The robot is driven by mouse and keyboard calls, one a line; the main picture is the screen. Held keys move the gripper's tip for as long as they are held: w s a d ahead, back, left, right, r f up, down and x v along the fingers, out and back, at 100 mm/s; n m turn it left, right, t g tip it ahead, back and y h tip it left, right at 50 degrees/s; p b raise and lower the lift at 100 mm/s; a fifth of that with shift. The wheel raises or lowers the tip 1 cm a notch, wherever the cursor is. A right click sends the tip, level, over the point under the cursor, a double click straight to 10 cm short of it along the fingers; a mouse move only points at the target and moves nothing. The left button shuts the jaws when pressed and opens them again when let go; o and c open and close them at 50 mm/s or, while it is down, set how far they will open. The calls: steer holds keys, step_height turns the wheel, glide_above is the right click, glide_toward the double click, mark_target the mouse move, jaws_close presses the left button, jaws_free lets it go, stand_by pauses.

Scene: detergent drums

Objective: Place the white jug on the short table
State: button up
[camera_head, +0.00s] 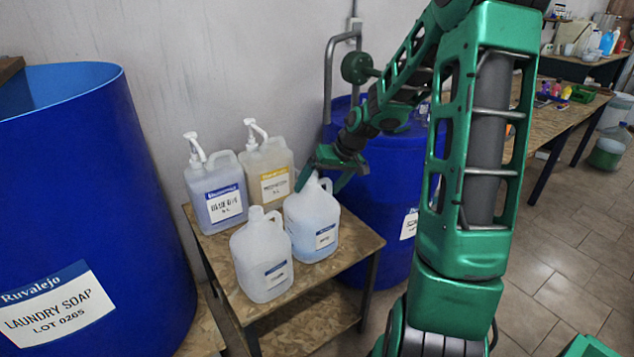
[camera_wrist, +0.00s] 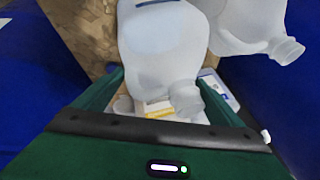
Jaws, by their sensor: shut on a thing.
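A translucent white jug (camera_head: 312,222) with a pale blue tint and a blue-and-white label stands upright over the right part of the short wooden table (camera_head: 352,250). My gripper (camera_head: 325,180) is at the top of this jug, one finger on each side of its neck, shut on it. In the wrist view the jug (camera_wrist: 160,45) has its neck between my green fingers (camera_wrist: 172,100). I cannot tell whether its base touches the tabletop. A second white jug (camera_head: 261,262) stands close beside it at the front left; it also shows in the wrist view (camera_wrist: 245,22).
Two pump bottles, one with a blue label (camera_head: 216,192) and one with a yellow label (camera_head: 267,172), stand at the table's back. A blue drum (camera_head: 385,215) is close on the right, a large blue drum (camera_head: 85,190) at left. A long table (camera_head: 555,112) stands far right.

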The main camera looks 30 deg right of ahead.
steer(key=shift+f, duration=1.6)
steer(key=o, duration=1.8)
steer(key=shift+o, duration=0.2)
steer(key=v, duration=1.1)
steer(key=s+a+r+m+g+h, duration=0.1)
steer(key=s+a+m+g, duration=0.1)
steer(key=s, duration=1.3)
steer(key=s+a+r+m+g+h, duration=0.1)
steer(key=s+a+g, duration=0.2)
steer(key=s, duration=1.2)
steer(key=shift+s+a+m, duration=0.3)
steer(key=shift+a+m, duration=0.1)
steer(key=shift+a, duration=0.05)
steer(key=shift+r, duration=0.1)
